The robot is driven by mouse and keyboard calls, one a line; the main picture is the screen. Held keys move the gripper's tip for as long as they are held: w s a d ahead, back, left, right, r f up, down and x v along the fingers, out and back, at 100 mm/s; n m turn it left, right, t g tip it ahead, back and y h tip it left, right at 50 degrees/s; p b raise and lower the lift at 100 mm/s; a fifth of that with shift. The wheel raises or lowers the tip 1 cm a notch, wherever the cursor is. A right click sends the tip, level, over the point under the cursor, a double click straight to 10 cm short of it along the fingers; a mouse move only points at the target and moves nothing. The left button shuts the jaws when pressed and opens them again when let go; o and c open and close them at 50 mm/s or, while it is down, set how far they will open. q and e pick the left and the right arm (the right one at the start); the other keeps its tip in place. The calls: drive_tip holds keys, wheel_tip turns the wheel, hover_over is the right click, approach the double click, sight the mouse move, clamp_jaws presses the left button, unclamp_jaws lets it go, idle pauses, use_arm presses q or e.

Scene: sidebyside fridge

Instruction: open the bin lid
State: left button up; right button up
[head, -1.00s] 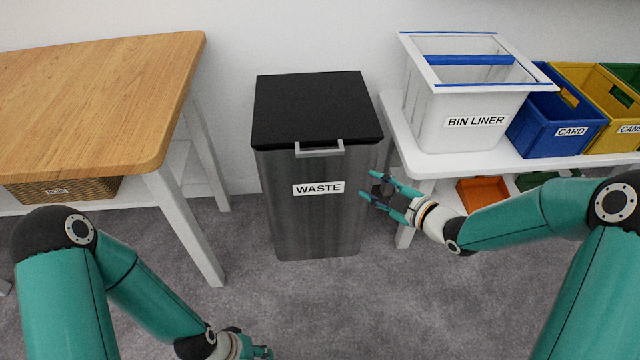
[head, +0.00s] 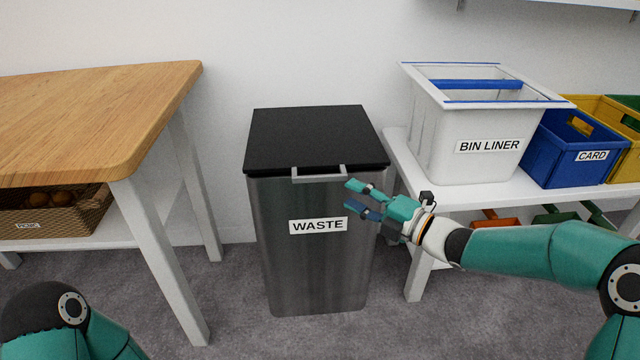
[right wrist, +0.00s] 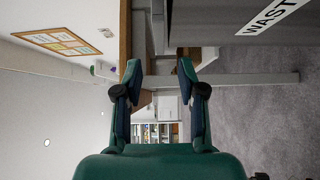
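The waste bin (head: 312,262) is a grey metal box with a WASTE label, standing on the carpet. Its black lid (head: 312,138) is shut, and a light grey handle (head: 319,175) sticks out from the lid's front edge. My right gripper (head: 352,196) is open and empty, in front of the bin's right side, just right of and slightly below the handle. In the right wrist view its two fingers (right wrist: 157,78) are apart with nothing between them, and part of the bin (right wrist: 225,22) shows at top right. My left gripper is out of view; only part of my left arm shows.
A wooden-topped table (head: 90,115) stands left of the bin. A white bench (head: 480,192) on the right bears the white BIN LINER box (head: 445,145) and a blue CARD crate (head: 560,165). Open carpet lies in front of the bin.

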sight(323, 181)
drive_tip(key=b+x, duration=0.2)
drive_tip(key=x, duration=0.8)
drive_tip(key=shift+f, duration=0.1)
drive_tip(key=shift+d, duration=0.1)
clamp_jaws()
